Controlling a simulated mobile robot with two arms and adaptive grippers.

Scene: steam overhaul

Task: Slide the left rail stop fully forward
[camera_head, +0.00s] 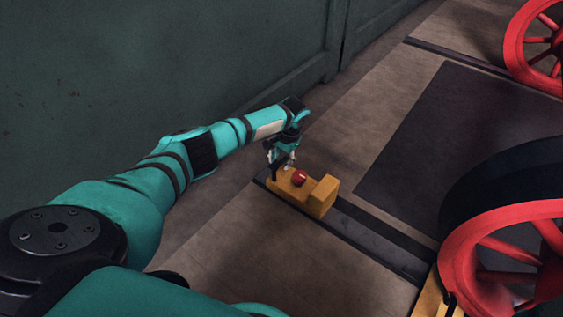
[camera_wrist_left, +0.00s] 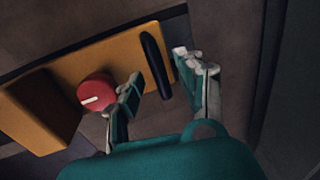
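The left rail stop (camera_head: 318,199) is a yellow block on a dark floor rail, with a raised end block, a red knob (camera_head: 299,178) and an upright black handle (camera_head: 273,171). In the left wrist view the yellow stop (camera_wrist_left: 100,55), the red knob (camera_wrist_left: 96,92) and the black handle (camera_wrist_left: 155,62) show close up. My left gripper (camera_head: 283,160) is above the handle end of the stop. In the wrist view its fingers (camera_wrist_left: 157,70) are apart, one on each side of the handle, with gaps visible; contact is not clear. My right gripper is not in view.
The dark rail (camera_head: 375,238) runs from the stop toward a red-spoked wheel (camera_head: 505,255) at lower right. Another yellow piece (camera_head: 430,300) sits by that wheel. A second red wheel (camera_head: 540,45) is at upper right. A dark green wall (camera_head: 150,70) stands behind my left arm.

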